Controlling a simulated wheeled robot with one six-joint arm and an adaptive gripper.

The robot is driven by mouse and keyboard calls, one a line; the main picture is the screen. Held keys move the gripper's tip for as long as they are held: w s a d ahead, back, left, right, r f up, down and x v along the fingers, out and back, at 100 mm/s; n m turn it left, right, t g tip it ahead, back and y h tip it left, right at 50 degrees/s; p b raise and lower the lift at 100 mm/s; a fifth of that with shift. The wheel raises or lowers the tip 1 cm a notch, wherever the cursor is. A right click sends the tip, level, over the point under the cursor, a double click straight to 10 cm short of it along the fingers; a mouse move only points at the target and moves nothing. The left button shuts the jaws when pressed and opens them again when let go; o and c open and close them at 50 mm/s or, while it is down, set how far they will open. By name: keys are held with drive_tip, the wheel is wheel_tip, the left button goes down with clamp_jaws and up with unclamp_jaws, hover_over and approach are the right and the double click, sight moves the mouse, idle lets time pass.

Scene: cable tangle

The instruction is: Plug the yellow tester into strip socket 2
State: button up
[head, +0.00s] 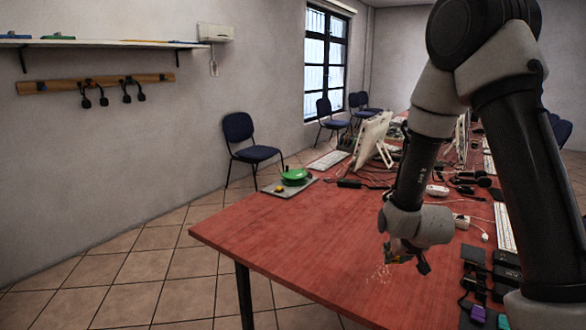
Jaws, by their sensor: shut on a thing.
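My gripper (407,258) is low over the near part of the red table, pointing down. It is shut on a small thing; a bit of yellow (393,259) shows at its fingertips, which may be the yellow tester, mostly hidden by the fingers. A small yellow piece (278,188) also lies on a grey mat beside a green round object. I cannot clearly make out the strip or its socket 2. A small white block (461,221) with a white cable lies on the table right of my gripper.
Black boxes (474,255), a purple connector (478,313) and a white keyboard (504,228) crowd the right side. A green round object (294,176) sits on the grey mat (302,188). Cables, a white mouse (437,190) and monitors lie further back. The table's left front is clear.

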drive_tip(key=shift+r, duration=3.15)
